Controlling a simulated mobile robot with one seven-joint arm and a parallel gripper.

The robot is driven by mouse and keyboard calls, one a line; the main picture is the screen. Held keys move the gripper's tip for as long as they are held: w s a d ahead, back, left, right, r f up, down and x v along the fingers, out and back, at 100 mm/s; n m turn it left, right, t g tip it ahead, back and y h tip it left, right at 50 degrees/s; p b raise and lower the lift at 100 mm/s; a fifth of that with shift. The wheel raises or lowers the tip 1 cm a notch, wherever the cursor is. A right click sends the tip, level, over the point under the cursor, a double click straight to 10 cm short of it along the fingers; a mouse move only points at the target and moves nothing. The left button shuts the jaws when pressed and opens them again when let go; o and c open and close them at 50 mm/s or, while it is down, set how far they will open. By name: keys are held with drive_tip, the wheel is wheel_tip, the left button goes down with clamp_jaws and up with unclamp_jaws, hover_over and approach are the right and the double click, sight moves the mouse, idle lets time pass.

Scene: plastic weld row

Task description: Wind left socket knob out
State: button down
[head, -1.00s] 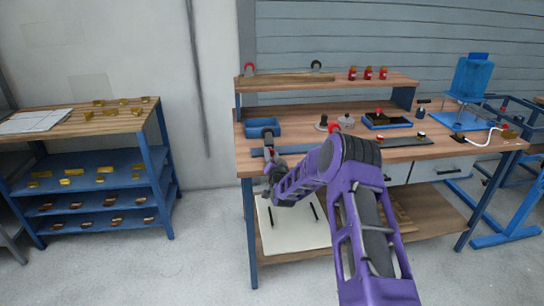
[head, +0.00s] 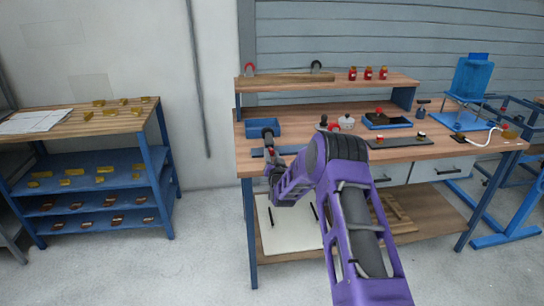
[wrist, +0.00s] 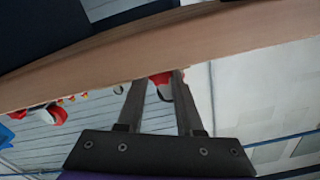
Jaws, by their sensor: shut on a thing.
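My gripper (head: 272,168) is at the front edge of the workbench, near its left end, low beside the blue tray. In the wrist view the two fingers of my gripper (wrist: 159,88) reach up to the underside of a wooden edge. They are shut on a small red knob (wrist: 161,78), with a pale part showing beside it. I take this to be the left socket knob; its far side and socket are hidden. In the head view the knob is too small and covered to tell apart from my gripper.
A blue tray (head: 292,127) stands on the workbench (head: 345,151) just behind my gripper. Red and dark knobs, a blue fixture and red jars (head: 368,73) stand farther right. A white board (head: 275,238) lies on the lower shelf. A blue shelf rack (head: 160,130) stands left, with clear floor between.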

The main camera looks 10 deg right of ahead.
drive_tip(key=n, duration=0.6)
drive_tip(key=shift+a+n, duration=0.15)
drive_tip(key=shift+n, duration=0.15)
drive_tip(key=n, duration=0.5)
drive_tip(key=shift+n, duration=0.4)
drive_tip(key=c, duration=0.8)
unclamp_jaws()
drive_tip(key=shift+c, duration=0.2)
drive_tip(key=s+p, duration=0.1)
drive_tip(key=s, duration=1.6)
drive_tip(key=shift+s, duration=0.25)
